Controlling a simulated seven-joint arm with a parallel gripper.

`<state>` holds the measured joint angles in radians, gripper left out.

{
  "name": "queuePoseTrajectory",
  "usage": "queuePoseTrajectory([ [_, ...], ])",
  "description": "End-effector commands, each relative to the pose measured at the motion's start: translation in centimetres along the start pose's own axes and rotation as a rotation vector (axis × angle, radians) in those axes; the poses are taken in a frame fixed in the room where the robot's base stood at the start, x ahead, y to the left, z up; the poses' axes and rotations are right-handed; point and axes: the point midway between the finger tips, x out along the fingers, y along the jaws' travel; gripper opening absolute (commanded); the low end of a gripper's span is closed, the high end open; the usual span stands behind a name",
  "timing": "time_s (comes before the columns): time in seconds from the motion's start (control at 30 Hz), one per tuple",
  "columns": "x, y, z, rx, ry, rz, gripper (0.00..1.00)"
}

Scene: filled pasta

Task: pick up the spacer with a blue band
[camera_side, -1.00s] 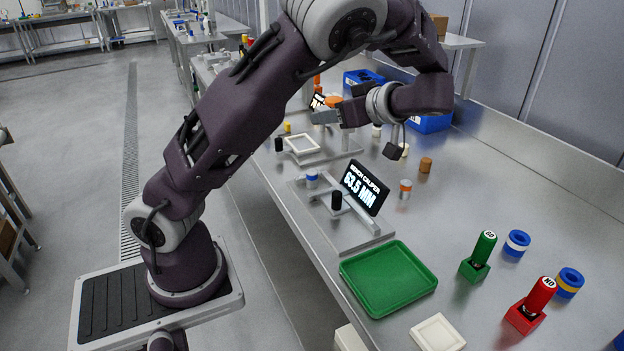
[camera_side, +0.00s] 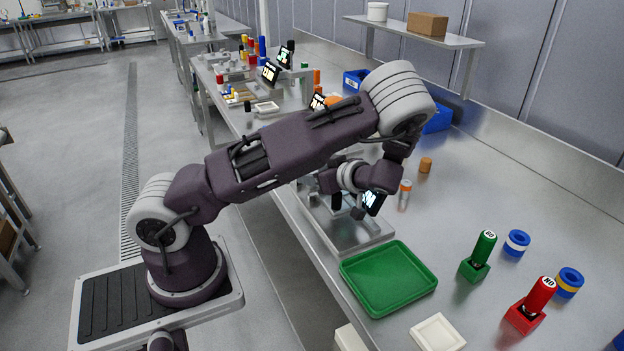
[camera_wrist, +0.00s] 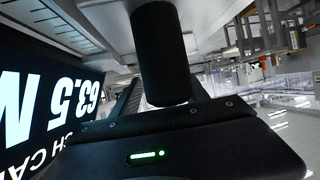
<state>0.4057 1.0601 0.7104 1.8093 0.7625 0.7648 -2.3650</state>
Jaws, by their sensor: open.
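My gripper (camera_side: 347,208) is low over the caliper stand, just left of its tilted display (camera_side: 371,201). The jaws are open. The arm and wrist cover most of the caliper, and I cannot see the spacer with a blue band in the side view now. In the wrist view the display (camera_wrist: 45,100) reads 63.5 M, upside down, on the left. A dark body with a green light (camera_wrist: 150,155) fills the bottom, and a black cylinder (camera_wrist: 165,50) stands above it. No blue band shows there.
An orange and white spacer (camera_side: 405,190) and a brown cylinder (camera_side: 425,165) stand right of the caliper. A green tray (camera_side: 432,282) lies in front. Green (camera_side: 482,255) and red (camera_side: 535,300) stamps and two blue rings (camera_side: 517,243) stand further right.

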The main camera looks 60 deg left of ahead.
Motion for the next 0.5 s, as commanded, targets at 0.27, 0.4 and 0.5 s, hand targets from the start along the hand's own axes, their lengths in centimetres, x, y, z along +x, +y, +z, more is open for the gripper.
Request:
queuePoseTrajectory([
  [0.27,-0.07,0.02,-0.01,0.000,0.000,0.000,0.17],
  [0.4,-0.08,0.02,-0.02,0.000,0.000,0.001,0.00],
  [0.5,-0.08,0.03,-0.03,0.000,0.000,0.000,0.00],
])
